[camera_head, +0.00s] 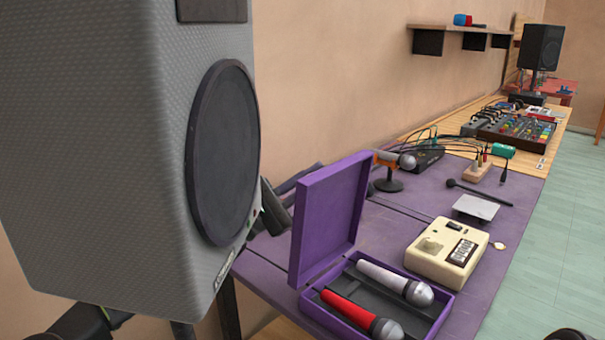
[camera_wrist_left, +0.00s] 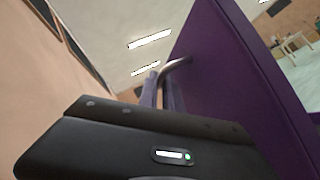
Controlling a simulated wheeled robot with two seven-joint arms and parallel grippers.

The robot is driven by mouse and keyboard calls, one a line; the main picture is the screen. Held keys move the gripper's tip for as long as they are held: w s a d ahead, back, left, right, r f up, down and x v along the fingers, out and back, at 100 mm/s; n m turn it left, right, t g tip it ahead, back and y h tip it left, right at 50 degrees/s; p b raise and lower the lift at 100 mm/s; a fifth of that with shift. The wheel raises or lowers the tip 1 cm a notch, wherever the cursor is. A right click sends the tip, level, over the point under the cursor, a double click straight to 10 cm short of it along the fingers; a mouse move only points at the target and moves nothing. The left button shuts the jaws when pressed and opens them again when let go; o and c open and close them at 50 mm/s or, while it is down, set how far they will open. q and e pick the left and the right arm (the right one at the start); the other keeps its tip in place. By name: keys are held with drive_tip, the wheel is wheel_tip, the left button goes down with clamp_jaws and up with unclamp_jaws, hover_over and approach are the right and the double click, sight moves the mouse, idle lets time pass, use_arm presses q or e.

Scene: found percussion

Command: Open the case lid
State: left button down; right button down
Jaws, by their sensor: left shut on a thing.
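The purple case (camera_head: 437,325) stands on the purple table with its lid (camera_head: 330,215) raised about upright at its left side. Inside lie a red microphone (camera_head: 350,309) and a white microphone (camera_head: 390,276). My left gripper (camera_head: 290,192) is behind the lid, partly hidden by the large grey speaker and the lid. In the left wrist view the lid's outer face (camera_wrist_left: 232,75) is close. A curved metal handle (camera_wrist_left: 178,61) runs from it to my left gripper's fingers (camera_wrist_left: 170,95), which are shut on it. My right gripper cannot be made out.
The grey speaker (camera_head: 110,130) fills the left of the head view. A cream drum machine (camera_head: 430,262) stands right of the case. A grey plate (camera_head: 476,207), a microphone on a stand (camera_head: 388,183) and cables lie further back. Bare table (camera_head: 390,225) shows behind the case.

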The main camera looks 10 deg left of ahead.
use_arm(q)
drive_tip(key=c, duration=1.8)
unclamp_jaws()
drive_tip(key=shift+a+f, duration=0.1)
drive_tip(key=shift+a, duration=0.05)
drive_tip(key=v, duration=0.7)
drive_tip(key=shift+a+f, duration=0.15)
drive_tip(key=shift+a, duration=0.05)
drive_tip(key=shift+s, duration=0.1)
